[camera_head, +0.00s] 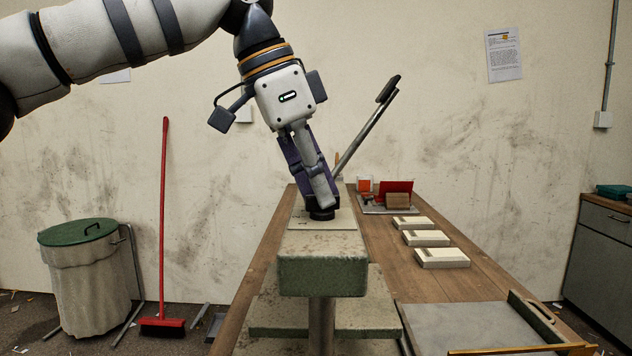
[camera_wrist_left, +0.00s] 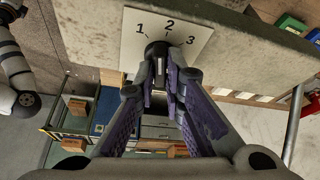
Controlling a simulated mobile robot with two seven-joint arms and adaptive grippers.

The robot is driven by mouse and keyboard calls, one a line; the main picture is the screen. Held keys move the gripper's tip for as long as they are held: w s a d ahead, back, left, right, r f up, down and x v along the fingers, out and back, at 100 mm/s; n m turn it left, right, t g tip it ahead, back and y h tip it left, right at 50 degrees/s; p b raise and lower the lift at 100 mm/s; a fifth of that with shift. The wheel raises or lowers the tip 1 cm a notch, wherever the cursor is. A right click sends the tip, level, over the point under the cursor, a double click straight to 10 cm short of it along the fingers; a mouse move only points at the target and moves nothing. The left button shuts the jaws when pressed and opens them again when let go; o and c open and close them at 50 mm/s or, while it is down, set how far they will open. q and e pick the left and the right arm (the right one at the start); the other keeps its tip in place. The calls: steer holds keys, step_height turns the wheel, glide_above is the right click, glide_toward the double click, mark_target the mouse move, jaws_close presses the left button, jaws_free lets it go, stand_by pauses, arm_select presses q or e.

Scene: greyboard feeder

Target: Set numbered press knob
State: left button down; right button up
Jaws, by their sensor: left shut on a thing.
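The black press knob (camera_head: 321,214) sits on a pale plate (camera_head: 300,221) on top of the green-grey press block. In the left wrist view the plate (camera_wrist_left: 200,38) carries the numbers 1, 2 and 3 around the knob (camera_wrist_left: 156,48). My left gripper (camera_head: 319,203) reaches down from above, its purple-padded fingers closed on the knob; its fingers also show in the left wrist view (camera_wrist_left: 166,75). The fingers hide part of the knob, and I cannot tell which number it points to. My right gripper is in neither view.
A grey lever (camera_head: 366,128) rises behind the press block (camera_head: 322,277). Several pale boxes (camera_head: 442,258) line the right of the wooden table (camera_head: 385,250). A grey tray (camera_head: 470,328) lies at front right. A red broom (camera_head: 163,240) and a bin (camera_head: 88,280) stand left.

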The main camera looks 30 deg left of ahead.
arm_select(q)
steer(key=m+g, duration=0.1)
steer(key=m, duration=0.2)
steer(key=m+g+h, duration=0.1)
steer(key=m, duration=0.2)
steer(key=shift+w+a+f, duration=0.1)
steer(key=shift+w+f, duration=0.05)
steer(key=m+g, duration=0.2)
steer(key=m, duration=0.3)
steer(key=shift+w+m, duration=0.1)
steer(key=shift+m, duration=0.3)
steer(key=shift+g, duration=0.3)
steer(key=shift+f, duration=0.1)
steer(key=c, duration=1.7)
jaws_free()
steer(key=shift+r, duration=0.2)
